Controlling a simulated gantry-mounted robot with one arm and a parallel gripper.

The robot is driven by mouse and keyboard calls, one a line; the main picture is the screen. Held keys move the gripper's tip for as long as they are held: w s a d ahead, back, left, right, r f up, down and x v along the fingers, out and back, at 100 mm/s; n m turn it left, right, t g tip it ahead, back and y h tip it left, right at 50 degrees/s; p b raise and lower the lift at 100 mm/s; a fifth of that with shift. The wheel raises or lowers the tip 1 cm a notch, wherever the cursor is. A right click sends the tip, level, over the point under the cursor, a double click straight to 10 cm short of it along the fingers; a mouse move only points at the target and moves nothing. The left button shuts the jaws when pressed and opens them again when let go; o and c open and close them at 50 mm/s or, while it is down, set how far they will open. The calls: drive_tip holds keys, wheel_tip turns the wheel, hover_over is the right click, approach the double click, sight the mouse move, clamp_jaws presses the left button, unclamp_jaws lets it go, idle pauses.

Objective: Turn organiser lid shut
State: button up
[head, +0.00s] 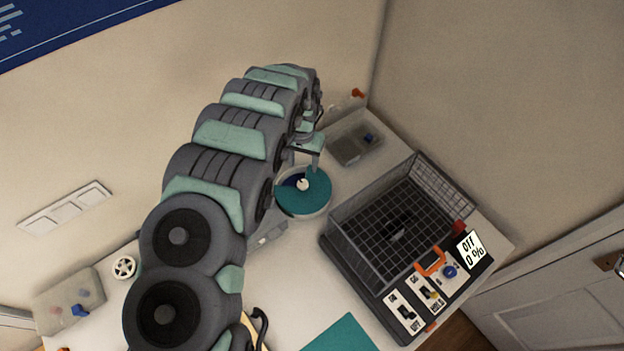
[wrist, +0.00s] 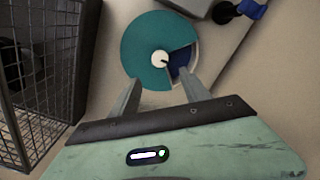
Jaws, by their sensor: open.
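The organiser is a round, light-rimmed dish with a teal lid (head: 310,200) and a pale centre knob (head: 303,185). The lid has a wedge-shaped gap, where a dark blue compartment (wrist: 181,60) shows, on the right of the knob in the wrist view. My gripper (wrist: 160,95) is open, with its two fingers apart and nothing between them. In the wrist view the fingers point at the near edge of the organiser. Whether they touch it I cannot tell.
A wire-mesh cage (head: 375,215) on a dark base with switches and a display reading OFF 0 % (head: 470,250) stands right of the organiser. A grey tray (head: 355,143) lies behind it. A teal mat (head: 340,336) lies at the front.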

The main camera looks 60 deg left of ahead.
hover_over(303, 182)
wheel_tip(303, 182, down, 6)
drive_tip(key=shift+d+f, duration=0.1)
drive_tip(key=shift+w+f, duration=0.1)
drive_tip(key=shift+f, duration=1.9)
drive_tip(key=shift+c, duration=0.4)
clamp_jaws()
